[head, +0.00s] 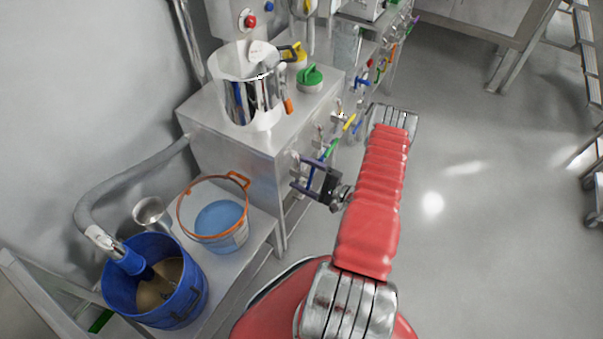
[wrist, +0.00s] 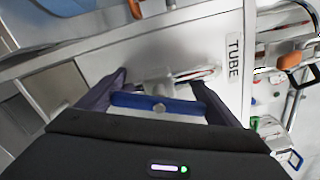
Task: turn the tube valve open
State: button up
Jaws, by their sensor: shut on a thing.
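The tube valve has a blue bar handle (wrist: 135,101), seen in the wrist view on a pale metal panel. A label reading TUBE (wrist: 234,57) is to its right. My gripper (wrist: 160,90) is shut on the blue handle, one dark finger at each end. The handle lies nearly level across the wrist picture. In the head view my gripper (head: 309,176) is at the near end of the steel cabinet's front. There the handle is mostly hidden by the fingers. The valve body behind it shows only in part.
More valves with a green handle (head: 331,149) and a yellow handle (head: 349,122) stand along the cabinet front. A steel pot (head: 237,98) is on the cabinet (head: 210,125). A blue bucket (head: 195,308) and a clear orange-rimmed bucket (head: 236,240) stand nearer.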

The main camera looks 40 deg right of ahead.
jog(key=n, duration=0.4)
jog(key=shift+a+f+n, duration=0.2)
jog(key=shift+f+n, duration=0.05)
jog(key=shift+n, duration=0.15)
jog(key=o, duration=0.9)
jog(key=shift+d, duration=0.1)
jog(key=shift+s+d, duration=0.2)
jog(key=shift+s, duration=0.25)
jog(key=v, duration=1.3)
jog(key=shift+a, duration=0.15)
